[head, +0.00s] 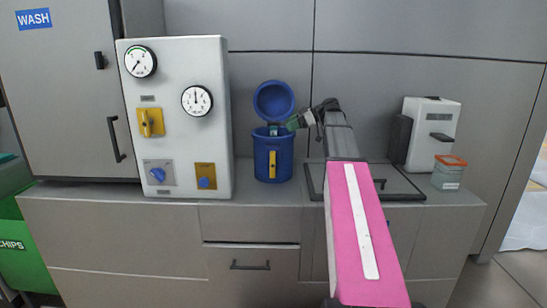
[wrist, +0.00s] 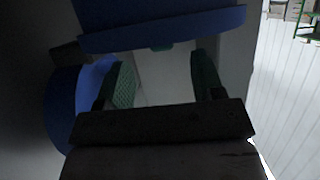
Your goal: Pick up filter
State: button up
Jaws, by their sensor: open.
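No filter can be made out clearly in either view. A blue canister (head: 273,160) with a yellow latch stands on the counter, its round blue lid (head: 273,101) tipped up and open. My gripper (head: 291,123), with green finger pads, is at the canister's mouth, by its right rim. In the wrist view my gripper (wrist: 160,70) has its two fingers apart. A pale grey surface shows between them; I cannot tell what it is. Blue parts lie beyond the fingers and to their left. The inside of the canister is hidden in the head view.
A grey panel (head: 175,70) with gauges and knobs stands left of the canister. To the right are a dark-framed plate (head: 402,188) on the counter, a white machine (head: 432,125) and a small orange-lidded container (head: 448,174). My pink arm crosses the counter's front.

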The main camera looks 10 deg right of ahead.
jog(key=x, duration=0.5)
jog(key=shift+a+f, duration=0.15)
jog(key=shift+a, duration=0.15)
grip_shut()
